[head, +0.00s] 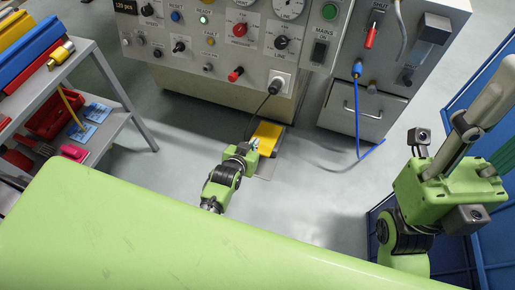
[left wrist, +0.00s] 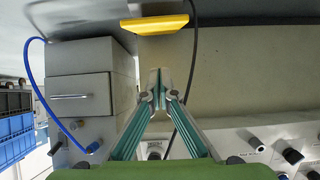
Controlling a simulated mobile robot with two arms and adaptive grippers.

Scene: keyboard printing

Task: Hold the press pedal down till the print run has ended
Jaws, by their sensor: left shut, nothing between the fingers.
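The yellow press pedal (head: 266,138) sits on a grey plate on the floor, in front of the machine. My left gripper (head: 254,146) is at its near left edge in the head view, shut and empty. In the left wrist view the closed fingertips (left wrist: 160,76) point toward the pedal (left wrist: 155,24), with a gap in the picture between them. Whether they touch, and whether the pedal is pressed, I cannot tell. The control panel (head: 222,48) has a bright green lamp (head: 203,20). My right gripper (head: 490,140) is at the right edge, fingers partly cut off.
A black cable (head: 259,108) hangs from the panel beside my left gripper. A blue hose (head: 357,115) hangs by a grey drawer cabinet (head: 365,108). A shelf cart (head: 125,100) stands at left, blue crates (head: 480,240) at right. The floor between is clear.

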